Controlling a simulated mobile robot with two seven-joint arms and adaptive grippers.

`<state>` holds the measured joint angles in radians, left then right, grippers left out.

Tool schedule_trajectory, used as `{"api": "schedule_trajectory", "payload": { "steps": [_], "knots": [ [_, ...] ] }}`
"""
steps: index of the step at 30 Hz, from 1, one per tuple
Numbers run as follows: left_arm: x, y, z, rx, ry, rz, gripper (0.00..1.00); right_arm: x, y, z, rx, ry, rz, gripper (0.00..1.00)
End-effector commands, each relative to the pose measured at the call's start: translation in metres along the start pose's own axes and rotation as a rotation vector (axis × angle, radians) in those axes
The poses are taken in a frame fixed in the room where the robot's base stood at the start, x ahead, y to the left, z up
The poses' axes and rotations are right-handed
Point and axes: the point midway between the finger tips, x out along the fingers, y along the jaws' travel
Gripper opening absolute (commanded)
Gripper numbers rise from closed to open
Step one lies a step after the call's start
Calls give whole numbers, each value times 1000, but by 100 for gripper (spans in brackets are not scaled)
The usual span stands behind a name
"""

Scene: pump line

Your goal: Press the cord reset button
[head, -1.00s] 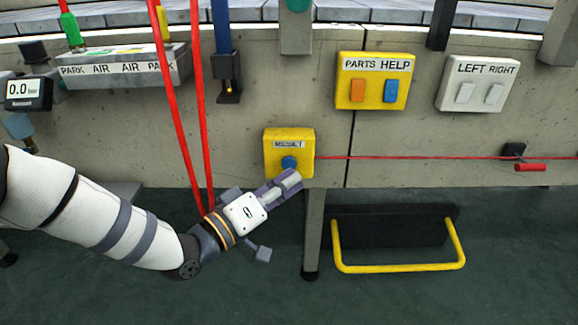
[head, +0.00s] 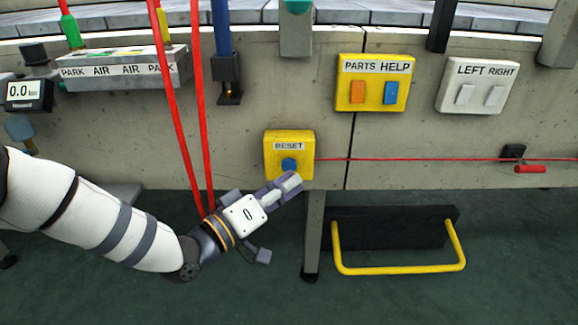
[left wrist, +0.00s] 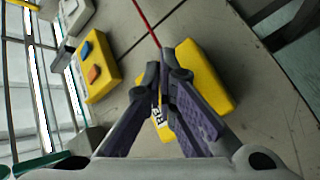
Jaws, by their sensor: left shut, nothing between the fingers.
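A yellow box labelled RESET (head: 275,146) is mounted on the grey panel. Its blue cord reset button (head: 289,164) shows on the front face. My left gripper (head: 293,180) is shut and empty, its fingertips just below and right of the button in the head view. I cannot tell whether they touch the box. In the left wrist view the shut fingers (left wrist: 167,75) lie over the yellow box (left wrist: 205,78) and hide the button. My right gripper is not in view.
A red cord (head: 420,158) runs right from the box to a red handle (head: 530,169). A PARTS HELP box (head: 375,95) and a LEFT RIGHT box (head: 478,84) are above right. Red hoses (head: 200,110) hang near my left wrist. A yellow rail (head: 400,268) is low on the right.

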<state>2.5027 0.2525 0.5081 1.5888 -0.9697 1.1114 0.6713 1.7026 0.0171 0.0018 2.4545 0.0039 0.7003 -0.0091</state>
Motion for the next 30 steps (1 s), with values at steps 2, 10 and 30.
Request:
{"api": "schedule_trajectory", "payload": {
  "steps": [2, 10, 30],
  "knots": [
    [0, 0, 0, 0, 0, 0, 0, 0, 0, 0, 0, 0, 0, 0],
    [4, -4, -2, 1, 0, 0, 0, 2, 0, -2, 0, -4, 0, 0],
    [8, -6, -6, 0, 0, 1, 0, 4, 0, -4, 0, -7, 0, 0]
  ]
}}
